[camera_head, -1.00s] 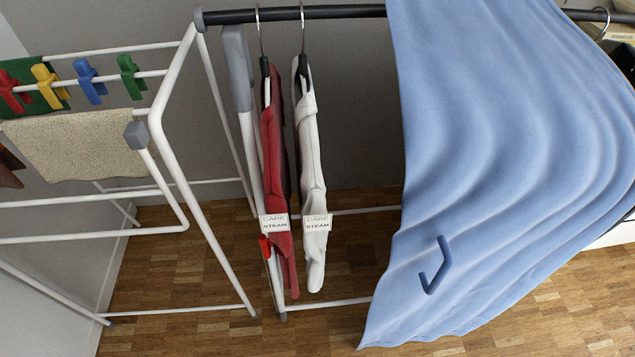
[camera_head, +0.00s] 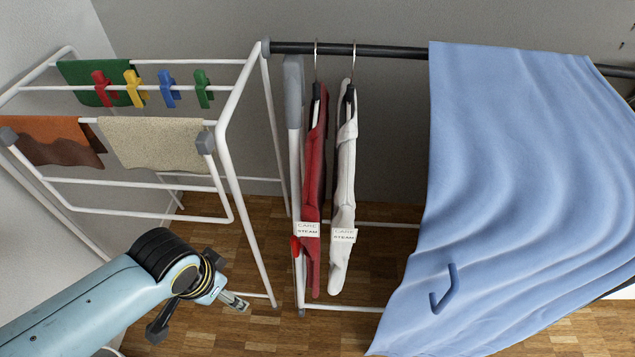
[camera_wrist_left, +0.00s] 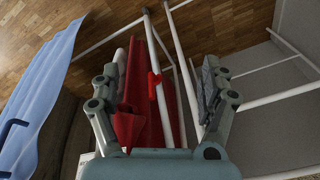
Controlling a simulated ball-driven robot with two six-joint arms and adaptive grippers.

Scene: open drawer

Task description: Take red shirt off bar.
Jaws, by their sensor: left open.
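The red shirt (camera_head: 313,180) hangs edge-on from a hanger on the dark bar (camera_head: 390,52), with a white care tag (camera_head: 307,229) in front. My left gripper (camera_head: 205,288) is open and empty in the head view, below and to the left of the shirt, apart from it. In the left wrist view, the open fingers of the left gripper (camera_wrist_left: 160,80) frame the red shirt (camera_wrist_left: 137,115) and pale rack tubes, with the shirt nearer the left finger. My right gripper is in neither view.
A white shirt (camera_head: 343,185) hangs close to the right of the red one. A blue cloth (camera_head: 520,180) covers the bar further right. A white drying rack (camera_head: 228,150) with several pegs and cloths stands left. A grey-topped white post (camera_head: 293,95) is just left of the red shirt.

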